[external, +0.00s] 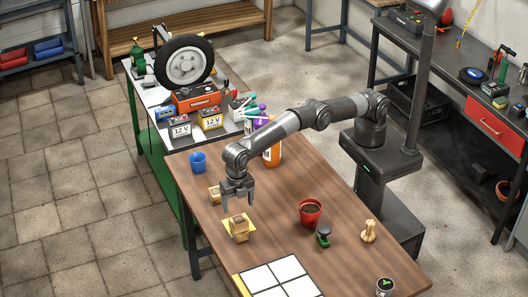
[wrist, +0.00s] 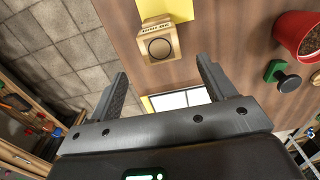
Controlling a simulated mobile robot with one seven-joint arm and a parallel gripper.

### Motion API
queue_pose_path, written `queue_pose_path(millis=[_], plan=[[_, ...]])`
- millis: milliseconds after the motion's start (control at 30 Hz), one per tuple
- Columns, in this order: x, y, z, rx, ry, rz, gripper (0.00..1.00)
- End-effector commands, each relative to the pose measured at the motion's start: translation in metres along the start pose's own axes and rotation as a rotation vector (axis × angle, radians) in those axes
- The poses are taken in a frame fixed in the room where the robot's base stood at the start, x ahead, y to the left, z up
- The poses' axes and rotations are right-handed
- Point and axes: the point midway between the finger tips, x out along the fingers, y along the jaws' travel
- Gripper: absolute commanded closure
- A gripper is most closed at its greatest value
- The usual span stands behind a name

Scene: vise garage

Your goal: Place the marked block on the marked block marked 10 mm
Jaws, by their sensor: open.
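A pale wooden block (external: 240,234) stands at the edge of a yellow square sheet (external: 229,223) near the table's left edge. A smaller wooden piece appears on top of it. In the wrist view, a wooden block (wrist: 148,50) shows a dark ring on one face and small dark lettering that I cannot read surely. Another small wooden block (external: 214,196) stands farther back, partly behind my gripper. My gripper (external: 238,200) is open and empty above the table, just behind and above the block at the sheet. Its fingers are apart in the wrist view (wrist: 162,68).
A blue cup (external: 198,162) and an orange bottle (external: 272,156) stand at the back. A red plant pot (external: 310,212), a green-based stamp (external: 323,236) and a wooden figure (external: 369,231) stand to the right. A white tiled panel (external: 280,275) lies in front.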

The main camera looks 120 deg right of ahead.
Motion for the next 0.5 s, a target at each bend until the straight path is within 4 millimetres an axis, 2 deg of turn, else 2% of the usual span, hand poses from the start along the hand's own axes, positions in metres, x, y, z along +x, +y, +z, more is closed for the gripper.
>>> queue_pose_path(millis=[200,500], plan=[[-0.016,0.002,-0.001,0.0,0.0,0.003,0.24],[-0.027,0.0,0.0,0.0,0.0,0.001,0.24]])
